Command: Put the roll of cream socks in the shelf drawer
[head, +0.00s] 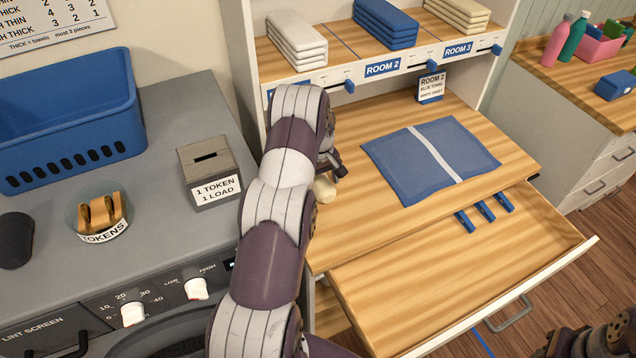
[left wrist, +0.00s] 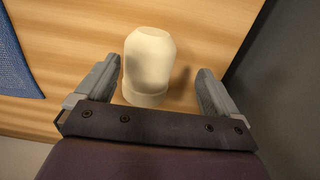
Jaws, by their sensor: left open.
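The roll of cream socks (head: 325,188) sits on the wooden worktop near its left edge, partly hidden by my left arm in the head view. It also shows in the left wrist view (left wrist: 149,62) as a rounded cream shape. My left gripper (head: 328,165) is open, with one finger on each side of the roll's near end (left wrist: 158,88); a gap shows on both sides. The shelf drawer (head: 450,300) under the worktop is pulled out, and its wooden floor looks bare apart from three blue strips at the back. Part of my right arm shows at the lower right corner; its jaws are unclear.
A blue cloth with a white stripe (head: 400,170) lies on the worktop. A grey machine with a blue basket (head: 65,110) and token box (head: 205,160) stands left.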

